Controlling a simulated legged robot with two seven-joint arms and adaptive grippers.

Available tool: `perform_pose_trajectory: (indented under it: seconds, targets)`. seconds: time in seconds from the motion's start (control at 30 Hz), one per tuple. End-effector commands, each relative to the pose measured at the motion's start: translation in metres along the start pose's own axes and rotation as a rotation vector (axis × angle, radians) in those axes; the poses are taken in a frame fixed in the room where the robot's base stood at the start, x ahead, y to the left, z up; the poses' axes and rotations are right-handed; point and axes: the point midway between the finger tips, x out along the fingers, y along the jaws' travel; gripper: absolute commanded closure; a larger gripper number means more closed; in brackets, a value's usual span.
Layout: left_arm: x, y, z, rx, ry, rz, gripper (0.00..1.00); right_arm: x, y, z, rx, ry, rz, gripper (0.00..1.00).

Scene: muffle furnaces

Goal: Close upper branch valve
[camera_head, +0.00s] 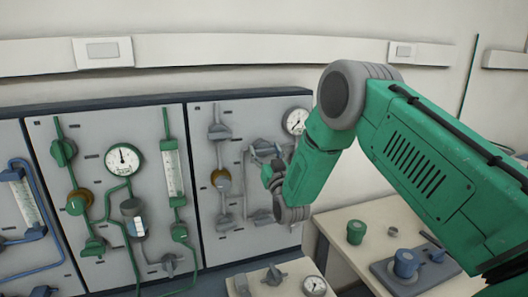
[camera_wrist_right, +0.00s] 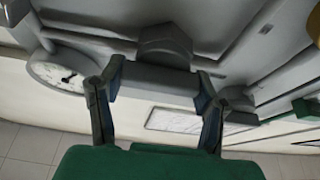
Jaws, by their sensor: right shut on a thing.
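The grey panel (camera_head: 238,120) on the right of the wall row carries grey pipework with several valves. My right gripper (camera_head: 268,165) is at the upper right part of this pipework, below and left of a round gauge (camera_head: 297,120). In the right wrist view, its two fingers (camera_wrist_right: 157,88) stand on either side of a grey valve handle (camera_wrist_right: 150,82), and the gripper is shut on it. A grey faceted valve part (camera_wrist_right: 165,42) shows just beyond. In the head view the gripper and forearm partly hide this valve. My left gripper is not in view.
A panel with green pipes (camera_head: 110,190) stands to the left, and one with blue pipes (camera_head: 40,215) farther left. Below right is a pale table (camera_head: 375,215) with green and blue fittings. A lower bench (camera_head: 300,270) holds grey parts and a gauge.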

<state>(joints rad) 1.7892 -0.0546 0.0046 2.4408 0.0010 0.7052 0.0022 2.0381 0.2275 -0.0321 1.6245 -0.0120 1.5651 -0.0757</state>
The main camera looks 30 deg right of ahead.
Motion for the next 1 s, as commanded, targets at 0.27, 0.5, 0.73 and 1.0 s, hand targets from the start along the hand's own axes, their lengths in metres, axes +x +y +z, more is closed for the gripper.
perform_pose_trajectory:
  seconds: [0.27, 0.5, 0.73, 1.0]
  targets:
    - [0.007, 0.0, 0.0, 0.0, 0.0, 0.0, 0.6, 0.0, -0.001, 0.001, -0.07, 0.002, -0.032, 0.71]
    - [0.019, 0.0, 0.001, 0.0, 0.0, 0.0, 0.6, -0.001, -0.002, 0.002, -0.233, 0.001, -0.1, 0.71]
    - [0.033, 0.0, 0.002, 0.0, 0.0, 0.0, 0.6, -0.001, -0.004, 0.002, -0.435, 0.002, -0.183, 0.71]
    - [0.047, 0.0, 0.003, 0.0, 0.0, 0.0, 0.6, -0.001, -0.005, 0.003, -0.673, 0.001, -0.281, 0.71]
